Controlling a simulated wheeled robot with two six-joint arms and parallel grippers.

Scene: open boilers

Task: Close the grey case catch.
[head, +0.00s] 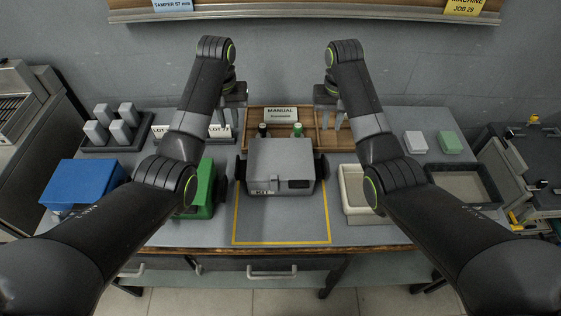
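The grey case (281,155) stands in the middle of the table, inside a yellow-outlined area. Its top looks flat, and its front faces me. My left gripper (231,120) hangs behind and left of the case, fingers down and apart, empty. My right gripper (328,118) hangs behind and right of it, fingers down and apart, also empty. Neither touches the case.
A wooden divided tray (261,115) with a MANUAL card (281,115) stands behind the case. A blue box (82,183) and green box (205,190) stand left. A cream tray (356,190) and dark tray (462,184) stand right. The outlined area in front is clear.

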